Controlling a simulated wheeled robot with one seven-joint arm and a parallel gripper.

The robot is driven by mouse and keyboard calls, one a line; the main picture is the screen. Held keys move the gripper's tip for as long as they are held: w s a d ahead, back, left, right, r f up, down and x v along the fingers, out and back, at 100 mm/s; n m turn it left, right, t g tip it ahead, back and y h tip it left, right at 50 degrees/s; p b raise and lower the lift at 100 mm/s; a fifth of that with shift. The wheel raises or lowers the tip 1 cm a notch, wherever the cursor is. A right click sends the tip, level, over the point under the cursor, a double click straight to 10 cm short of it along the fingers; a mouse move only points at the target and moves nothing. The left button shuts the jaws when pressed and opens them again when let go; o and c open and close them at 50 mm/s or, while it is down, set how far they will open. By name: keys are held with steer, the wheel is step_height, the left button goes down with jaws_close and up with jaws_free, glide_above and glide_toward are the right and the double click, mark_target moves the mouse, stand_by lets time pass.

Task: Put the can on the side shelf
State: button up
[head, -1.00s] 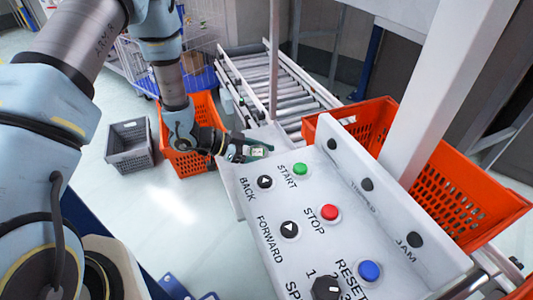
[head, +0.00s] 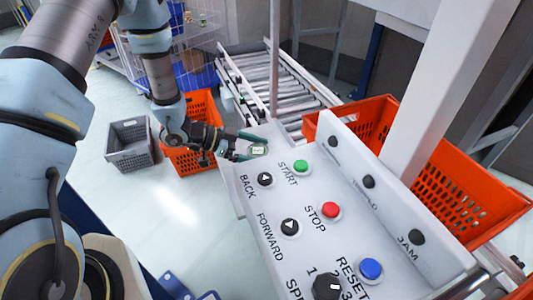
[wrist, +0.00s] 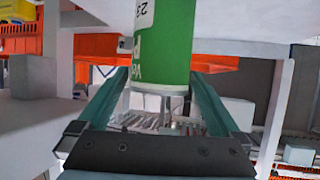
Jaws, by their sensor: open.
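The can (head: 258,150), small and pale green-white in the head view, is at the left end of the white surface (head: 268,130) beside the control panel. In the wrist view the can (wrist: 165,55) is large, green with a white label, its lettering upside down. My gripper (head: 250,146) is open, with its teal fingers apart on either side of the can. In the wrist view the gripper (wrist: 160,76) has its fingertips near the can's sides. The can's far end is cut off by the picture edge, so its contact with the surface is hard to tell.
The panel (head: 300,235) with green, red and blue buttons lies right in front. An orange tote (head: 190,163) and a grey crate (head: 130,158) stand on the floor at left. A roller conveyor (head: 285,92) is behind; another orange tote (head: 460,195) is at right.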

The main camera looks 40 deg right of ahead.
steer(key=b+v, duration=0.1)
steer(key=v, duration=0.9)
steer(key=shift+b, duration=0.35)
